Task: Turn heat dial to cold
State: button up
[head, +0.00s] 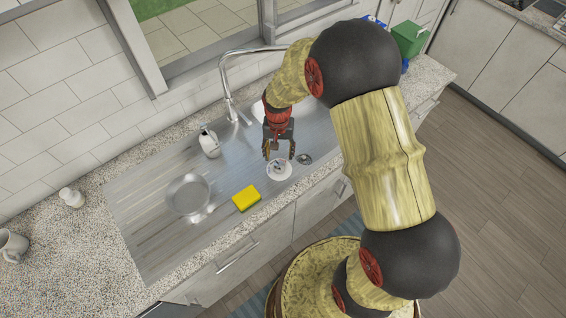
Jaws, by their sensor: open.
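A round white disc-like thing (279,169) with small grey and reddish marks on top lies on the steel sink surface. It may be the heat dial, but it is too small to read its marks or setting. My gripper (279,154) is open, pointing down, with its two fingers apart just above and behind this white disc. The fingers look empty. I cannot tell whether they touch the disc.
The faucet (228,92) arches behind my gripper. A soap dispenser (210,145), a round metal bowl (188,194) and a yellow sponge (246,199) stand to the left. A dark drain (304,159) lies right. A mug (12,246) is far left.

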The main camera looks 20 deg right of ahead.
aim_at(279, 165)
jog(key=shift+s+a+f, duration=0.15)
jog(key=shift+f, duration=0.45)
notch_tip(279, 165, down, 7)
jog(key=shift+r, duration=0.15)
jog(key=shift+c, duration=1.2)
jog(key=c, duration=0.9)
